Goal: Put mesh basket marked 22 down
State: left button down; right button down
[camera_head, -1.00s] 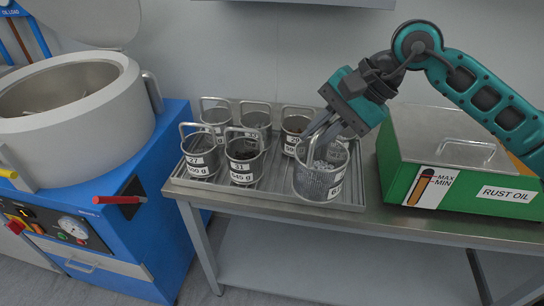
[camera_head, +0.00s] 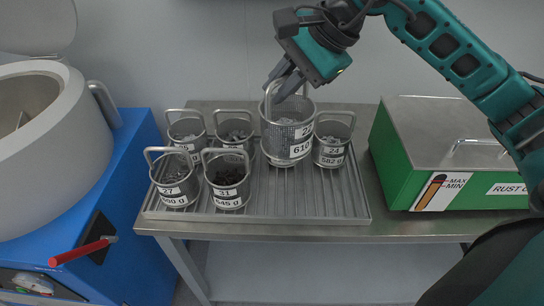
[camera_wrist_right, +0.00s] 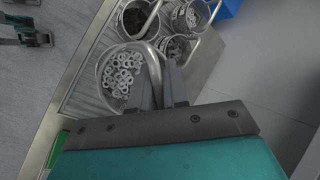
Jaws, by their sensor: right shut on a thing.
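The mesh basket marked 22 (camera_head: 287,137) has a 610 g label and hangs upright by its wire handle from my right gripper (camera_head: 284,88). It looks larger than its neighbours and appears raised above the ribbed tray (camera_head: 300,207), near the back row. What lies directly behind and below it is hidden. In the right wrist view, pale ring-shaped parts fill the basket (camera_wrist_right: 122,78) beside the shut right fingers (camera_wrist_right: 162,88). A small dark gripper with teal, seemingly my left gripper (camera_wrist_right: 22,32), shows at that view's upper left; its opening is unclear.
Baskets 27 (camera_head: 174,183) and 31 (camera_head: 228,180) stand in front at the left. Basket 24 (camera_head: 332,142) stands close right of the held one; two more (camera_head: 187,132) stand at back left. The tray's front right is bare. A green rust-oil box (camera_head: 395,165) stands right.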

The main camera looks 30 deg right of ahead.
aim_at(280, 137)
notch_tip(280, 137, down, 11)
jog(key=shift+f+b, duration=0.1)
jog(key=shift+b, duration=0.2)
notch_tip(280, 137, down, 4)
jog(key=shift+w+f, duration=0.1)
jog(key=shift+f, duration=0.1)
jog(key=shift+f, duration=0.15)
jog(key=c, duration=1.5)
grip_release()
jog(key=o, duration=0.4)
